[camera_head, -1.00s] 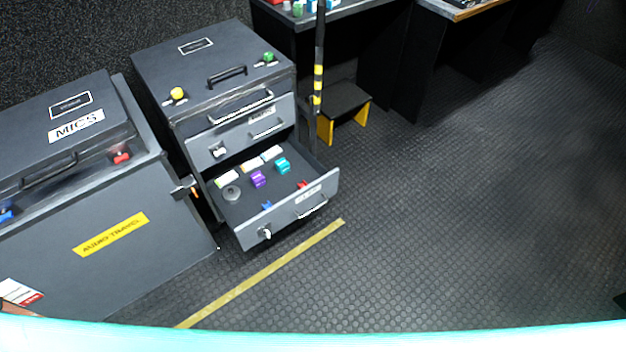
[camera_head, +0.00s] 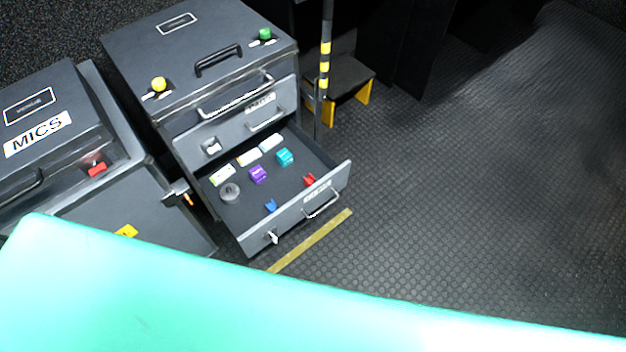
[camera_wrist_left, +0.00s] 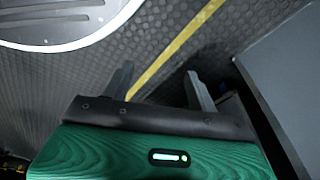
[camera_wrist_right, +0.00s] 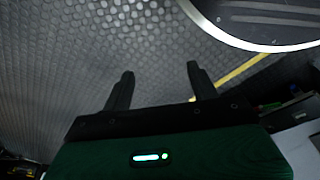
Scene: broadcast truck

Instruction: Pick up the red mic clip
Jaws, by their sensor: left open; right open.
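A small red mic clip (camera_head: 309,180) lies in the open drawer (camera_head: 325,166) of the grey cabinet, close to the drawer's front wall. A blue clip (camera_head: 270,205) lies to its left in the same drawer. My left gripper (camera_wrist_left: 158,82) shows in the left wrist view, open and empty, above the dark floor. My right gripper (camera_wrist_right: 160,76) shows in the right wrist view, open and empty, also above the floor. Neither gripper shows in the head view, and both are away from the clip.
The drawer also holds a purple block (camera_head: 258,175), a teal block (camera_head: 285,157), a grey roll (camera_head: 230,193) and white-labelled boxes (camera_head: 222,175). A MICS case (camera_head: 60,180) stands left. A striped pole (camera_head: 323,70) and step stool (camera_head: 348,78) stand behind. Floor at right is clear.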

